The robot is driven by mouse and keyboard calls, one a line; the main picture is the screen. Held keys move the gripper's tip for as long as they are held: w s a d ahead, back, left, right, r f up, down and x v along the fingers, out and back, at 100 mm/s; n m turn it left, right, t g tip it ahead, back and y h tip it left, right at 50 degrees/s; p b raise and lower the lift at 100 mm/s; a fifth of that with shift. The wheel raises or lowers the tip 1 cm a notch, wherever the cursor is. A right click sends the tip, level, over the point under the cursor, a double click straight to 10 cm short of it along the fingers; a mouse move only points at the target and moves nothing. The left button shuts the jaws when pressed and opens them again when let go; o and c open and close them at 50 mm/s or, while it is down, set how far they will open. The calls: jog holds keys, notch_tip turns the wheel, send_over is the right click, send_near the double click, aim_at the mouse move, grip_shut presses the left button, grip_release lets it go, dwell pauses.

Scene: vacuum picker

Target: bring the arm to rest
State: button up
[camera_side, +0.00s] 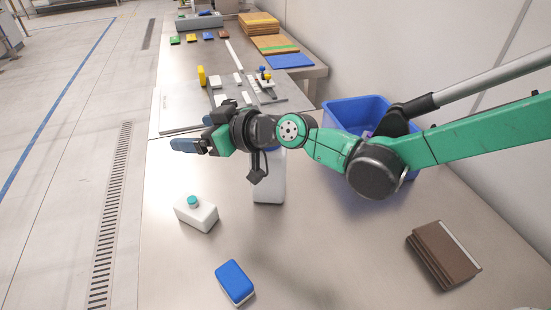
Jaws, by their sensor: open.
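My gripper (200,143) is at the end of my green and black arm, over the steel table (330,255). Its blue-tipped fingers point left and are apart, with nothing between them. A white container (268,186) stands behind and below my wrist, its upper part hidden by it. A small white bottle with a teal cap (196,214) is on the table below my gripper, apart from it.
A blue bin (345,112) stands behind my arm. A blue and white block (235,282) and a brown stack (443,254) are at the front. A grey board (180,107) with small parts lies farther back. The front middle of the table is clear.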

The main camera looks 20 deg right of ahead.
jog(key=d+r+h, duration=0.1)
jog(key=d, duration=0.2)
jog(key=d+r+m, duration=0.1)
jog(key=d, duration=0.2)
jog(key=d+r+h, duration=0.1)
jog(key=d, duration=0.2)
jog(key=shift+s+d+r+m+h, duration=0.3)
jog(key=shift+s+d+m, duration=0.05)
jog(key=shift+m, duration=0.05)
jog(key=s+d+f+m+g+h, duration=0.1)
jog(key=s+d+m+h, duration=0.2)
jog(key=s+d, duration=0.4)
jog(key=s+d+f+m+g+h, duration=0.1)
jog(key=s+d+m+h, duration=0.2)
jog(key=s+d, duration=0.5)
jog(key=d+h, duration=0.1)
jog(key=d, duration=0.6)
jog(key=shift+d+f+m+g, duration=0.25)
jog(key=shift+d+m+g, duration=0.05)
